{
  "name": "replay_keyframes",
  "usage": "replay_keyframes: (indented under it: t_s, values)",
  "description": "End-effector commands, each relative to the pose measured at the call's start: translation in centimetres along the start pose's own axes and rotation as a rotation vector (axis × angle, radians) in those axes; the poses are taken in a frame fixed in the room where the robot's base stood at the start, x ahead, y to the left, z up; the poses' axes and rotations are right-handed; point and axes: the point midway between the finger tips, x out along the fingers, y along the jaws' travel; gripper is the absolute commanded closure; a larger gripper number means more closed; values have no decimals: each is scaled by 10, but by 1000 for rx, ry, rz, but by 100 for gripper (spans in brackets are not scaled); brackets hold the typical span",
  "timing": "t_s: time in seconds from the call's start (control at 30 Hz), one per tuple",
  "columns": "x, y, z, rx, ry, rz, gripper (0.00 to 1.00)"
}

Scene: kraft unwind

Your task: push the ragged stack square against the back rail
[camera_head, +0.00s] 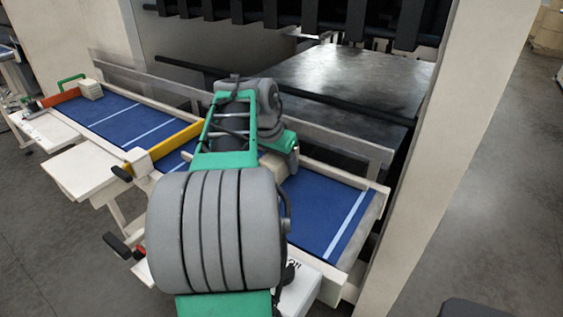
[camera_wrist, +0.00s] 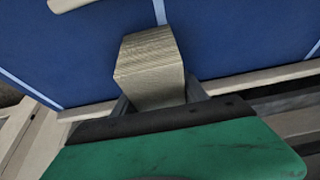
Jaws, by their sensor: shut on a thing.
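The stack (camera_wrist: 150,62) is a small tan block of many thin layers, seen close in the wrist view over the blue belt. Its layer edges show as fine lines. My gripper (camera_wrist: 158,98) has a dark finger on each side of it and is shut on it. In the head view a little of the stack (camera_head: 272,164) shows beside my green wrist; my arm hides most of it. The back rail (camera_head: 332,142) is a long grey metal strip along the far side of the blue belt (camera_head: 312,212). I cannot tell whether the stack touches it.
A yellow bar (camera_head: 170,144) crosses the belt left of my arm. A cream block (camera_head: 90,89) and a red-orange bar (camera_head: 60,97) are at the far left end. A dark metal plate (camera_head: 345,80) lies beyond the rail, under black machinery. The belt's right end is clear.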

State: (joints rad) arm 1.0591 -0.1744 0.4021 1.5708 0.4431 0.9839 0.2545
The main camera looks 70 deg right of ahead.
Motion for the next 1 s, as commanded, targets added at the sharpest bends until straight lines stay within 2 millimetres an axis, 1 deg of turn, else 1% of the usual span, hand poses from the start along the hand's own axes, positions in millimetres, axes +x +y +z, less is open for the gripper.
replay_keyframes:
  t_s: [0.57,1.0]
  values:
    - [-1,0,-2,2,5,-1,90]
    - [0,0,4,2,3,-1,90]
